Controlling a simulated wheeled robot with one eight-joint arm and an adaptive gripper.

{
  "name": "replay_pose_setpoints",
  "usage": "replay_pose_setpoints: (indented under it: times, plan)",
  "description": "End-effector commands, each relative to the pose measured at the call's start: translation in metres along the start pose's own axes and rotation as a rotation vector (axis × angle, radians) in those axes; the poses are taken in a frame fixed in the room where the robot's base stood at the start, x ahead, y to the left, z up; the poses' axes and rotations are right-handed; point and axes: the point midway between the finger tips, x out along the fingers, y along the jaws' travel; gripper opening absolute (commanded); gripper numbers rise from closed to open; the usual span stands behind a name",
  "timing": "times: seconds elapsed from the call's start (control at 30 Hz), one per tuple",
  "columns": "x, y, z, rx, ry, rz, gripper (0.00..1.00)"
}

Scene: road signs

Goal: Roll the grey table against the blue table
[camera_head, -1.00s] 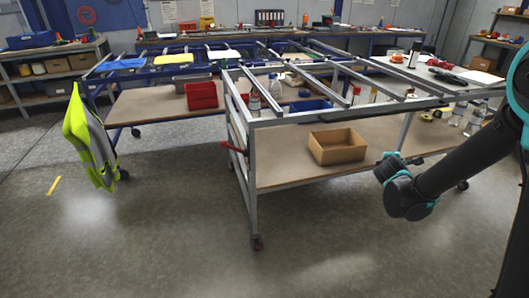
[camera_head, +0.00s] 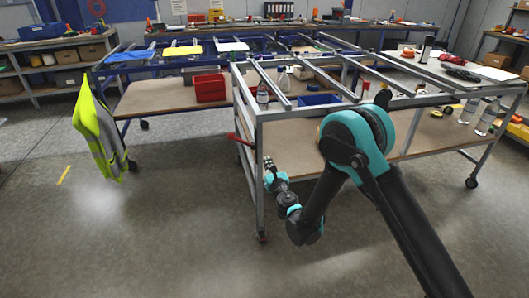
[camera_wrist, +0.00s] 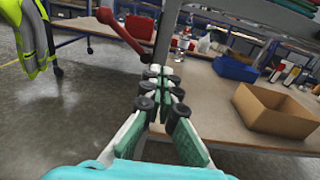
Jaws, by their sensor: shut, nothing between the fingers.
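The grey table (camera_head: 290,114) is an open metal frame on casters with a brown lower shelf. It stands at centre right in the head view. Its lower shelf shows in the wrist view (camera_wrist: 205,112). The blue table (camera_head: 150,98), with a blue frame and brown shelf, stands behind it to the left; I cannot tell whether they touch. My gripper (camera_head: 268,162) is shut and empty, close to the grey table's front left leg. In the wrist view its fingertips (camera_wrist: 160,74) point toward that leg, just right of the red handle (camera_wrist: 124,36). Contact is unclear.
A yellow-green vest (camera_head: 100,130) hangs at the blue table's left end. A cardboard box (camera_wrist: 275,110), a blue bin (camera_wrist: 235,68) and bottles (camera_head: 488,116) stand on the grey table's shelf. The floor in front and to the left is clear.

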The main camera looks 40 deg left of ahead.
Motion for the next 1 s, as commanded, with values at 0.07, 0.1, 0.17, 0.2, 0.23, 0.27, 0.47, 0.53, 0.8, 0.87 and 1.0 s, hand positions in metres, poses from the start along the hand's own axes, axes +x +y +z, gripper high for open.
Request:
replay_pose_setpoints:
  times: [0.07,0.1,0.17,0.2,0.23,0.27,0.47,0.53,0.8,0.87,1.0]
  plan:
    - [0.010,-0.002,0.000,0.001,0.000,-0.002,0.00]
    - [0.016,-0.002,0.000,0.002,0.000,-0.003,0.00]
    - [0.027,-0.002,0.000,0.003,0.000,-0.003,0.00]
    - [0.034,-0.002,0.000,0.003,0.000,-0.004,0.00]
    - [0.040,-0.002,0.000,0.004,0.000,-0.004,0.00]
    - [0.047,-0.002,0.001,0.004,0.001,-0.004,0.00]
    - [0.086,-0.003,0.000,0.005,0.001,-0.004,0.00]
    - [0.098,-0.003,0.000,0.005,0.001,-0.004,0.00]
    - [0.129,-0.003,0.001,0.006,0.001,-0.004,0.00]
    - [0.132,-0.003,0.001,0.006,0.001,-0.004,0.00]
    - [0.134,-0.003,0.001,0.006,0.001,-0.004,0.00]
